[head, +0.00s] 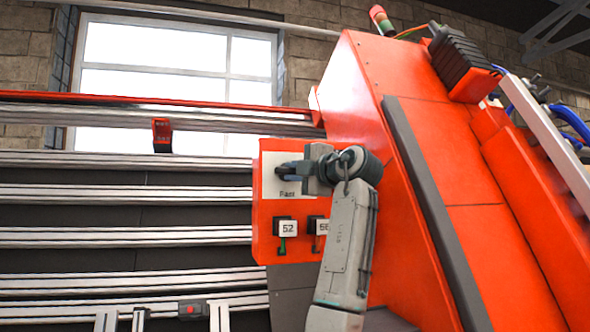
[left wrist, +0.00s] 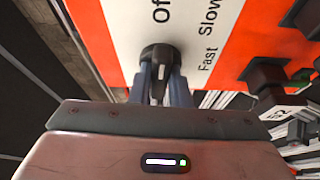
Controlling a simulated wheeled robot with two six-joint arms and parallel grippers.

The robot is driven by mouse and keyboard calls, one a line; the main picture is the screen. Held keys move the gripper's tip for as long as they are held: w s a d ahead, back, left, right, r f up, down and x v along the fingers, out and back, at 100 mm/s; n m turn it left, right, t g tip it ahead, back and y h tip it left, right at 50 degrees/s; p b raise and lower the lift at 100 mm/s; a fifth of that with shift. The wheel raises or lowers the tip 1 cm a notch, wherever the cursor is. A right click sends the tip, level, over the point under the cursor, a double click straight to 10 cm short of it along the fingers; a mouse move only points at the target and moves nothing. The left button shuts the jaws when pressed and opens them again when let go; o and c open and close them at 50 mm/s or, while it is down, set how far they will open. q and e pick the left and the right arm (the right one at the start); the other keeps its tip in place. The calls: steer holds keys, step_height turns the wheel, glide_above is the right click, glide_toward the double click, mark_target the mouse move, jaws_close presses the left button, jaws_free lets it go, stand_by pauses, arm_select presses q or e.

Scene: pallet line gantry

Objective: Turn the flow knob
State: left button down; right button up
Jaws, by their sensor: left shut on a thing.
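The flow knob (left wrist: 161,56) is black with a short white mark, on a white plate (left wrist: 123,22) lettered "Slow" and "Fast", plus a word partly cut off at the top edge of the left wrist view. My left gripper (left wrist: 162,82) is shut on the knob, one finger on each side. In the head view the left gripper (head: 287,172) reaches the plate on the orange control box (head: 262,215) from the right. There the gripper hides most of the knob, and "Fast" shows below it. I cannot tell which word the knob points to. My right gripper is not in view.
Below the plate sit two black switches with tags, one reading 52 (head: 288,229) and one partly hidden behind my arm. A large orange machine housing (head: 400,70) stands to the right. Metal rails (head: 120,195) run along the left.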

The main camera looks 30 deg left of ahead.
arm_select(q)
steer(key=shift+f+n, duration=0.1)
steer(key=shift+n, duration=0.4)
steer(key=c, duration=1.4)
jaws_free()
steer(key=shift+o, duration=0.2)
steer(key=shift+s, duration=0.15)
steer(key=shift+d, duration=0.1)
steer(key=shift+s+d, duration=0.1)
steer(key=shift+d, duration=0.25)
steer(key=b+v, duration=0.4)
steer(key=v, duration=0.5)
steer(key=shift+s+d+r+b, duration=0.15)
steer(key=shift+d+r+b, duration=0.1)
steer(key=shift+d+b, duration=0.1)
steer(key=shift+f, duration=0.1)
